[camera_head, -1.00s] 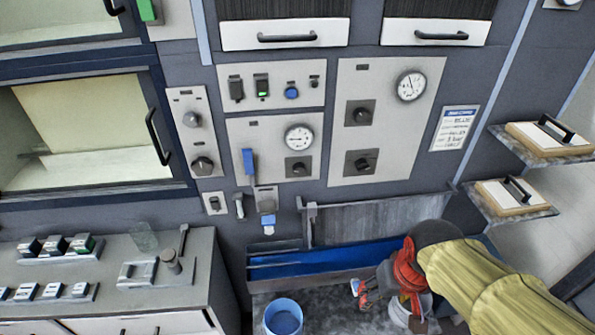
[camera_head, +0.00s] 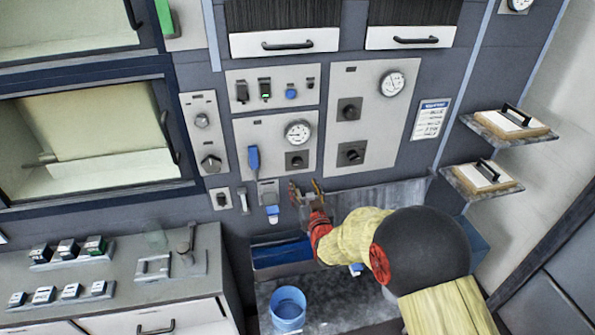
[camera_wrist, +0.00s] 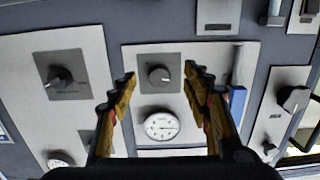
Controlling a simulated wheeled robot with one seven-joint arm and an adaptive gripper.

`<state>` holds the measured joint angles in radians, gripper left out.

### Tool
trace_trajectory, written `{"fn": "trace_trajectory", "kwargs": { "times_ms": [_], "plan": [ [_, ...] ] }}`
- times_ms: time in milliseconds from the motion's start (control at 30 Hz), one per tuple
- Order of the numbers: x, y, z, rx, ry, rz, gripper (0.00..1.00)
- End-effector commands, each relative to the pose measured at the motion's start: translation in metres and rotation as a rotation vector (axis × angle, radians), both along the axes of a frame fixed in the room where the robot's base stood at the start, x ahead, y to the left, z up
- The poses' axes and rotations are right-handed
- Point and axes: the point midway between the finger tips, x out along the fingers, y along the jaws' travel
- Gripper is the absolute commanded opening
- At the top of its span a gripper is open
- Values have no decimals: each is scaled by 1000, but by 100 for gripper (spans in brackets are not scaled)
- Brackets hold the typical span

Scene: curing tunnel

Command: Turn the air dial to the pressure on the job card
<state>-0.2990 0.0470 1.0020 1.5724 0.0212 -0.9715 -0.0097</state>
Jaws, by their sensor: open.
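A dark knob (camera_head: 297,160) sits on a pale panel under a round white gauge (camera_head: 298,132), with a blue-handled lever (camera_head: 253,160) to its left. No readable label shows whether it is the air dial. The wrist view shows the knob (camera_wrist: 159,74) upside down, framed between my fingertips, with the gauge (camera_wrist: 161,127) below it. My gripper (camera_head: 305,186) is open and empty, just below the knob in the head view; contact is not visible. The job card (camera_head: 431,119) hangs right of the panels; its pressure figure is too small to read.
A second panel (camera_head: 374,80) on the right has two more dark knobs and another gauge (camera_head: 392,84). A blue bucket (camera_head: 288,308) stands below. Shelves (camera_head: 483,180) jut out at right. A bench (camera_head: 190,280) with small blocks is at left.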

Motion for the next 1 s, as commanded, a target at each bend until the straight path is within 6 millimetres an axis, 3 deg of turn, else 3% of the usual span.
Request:
{"fn": "trace_trajectory", "kwargs": {
  "times_ms": [200,700,1000],
  "plan": [
    [4,1,20,21,-78,-1,49],
    [66,18,20,21,-76,-1,49],
    [75,21,21,21,-77,-1,49]
  ]
}}
